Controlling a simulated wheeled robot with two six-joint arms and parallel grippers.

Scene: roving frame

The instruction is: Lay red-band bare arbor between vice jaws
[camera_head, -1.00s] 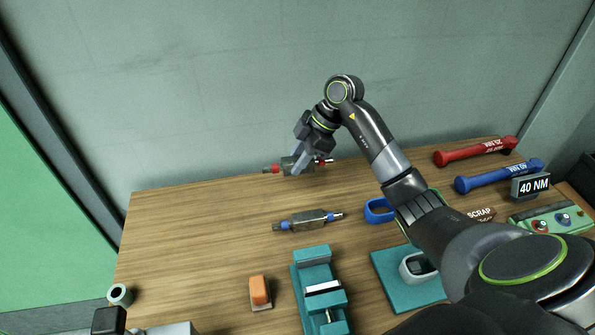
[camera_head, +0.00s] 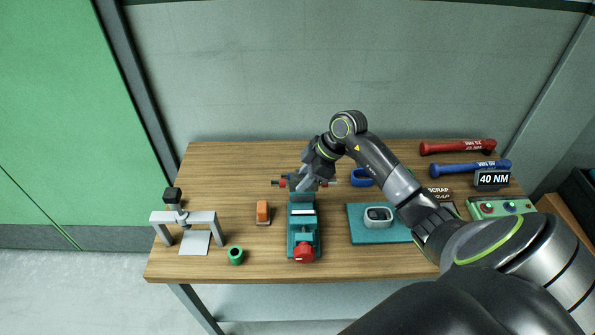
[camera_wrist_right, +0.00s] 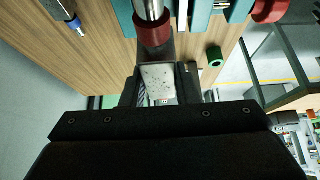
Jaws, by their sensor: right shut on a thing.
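The red-band arbor (camera_head: 279,183) is a grey block with red-banded shaft ends, lying roughly level. My right gripper (camera_head: 308,182) is shut on its middle and holds it just behind the teal vice (camera_head: 304,222); its exact height is unclear. In the right wrist view, the arbor's grey body (camera_wrist_right: 158,85) sits between the fingers of my right gripper (camera_wrist_right: 160,95), with a red band (camera_wrist_right: 152,32) above it. The vice (camera_wrist_right: 205,15) shows at the top there, its red handle at right. My left gripper is out of view.
A blue-banded shaft (camera_wrist_right: 73,22) lies on the table in the wrist view. An orange-topped block (camera_head: 263,212), a green cup (camera_head: 236,256) and a grey press stand (camera_head: 186,219) are left of the vice.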

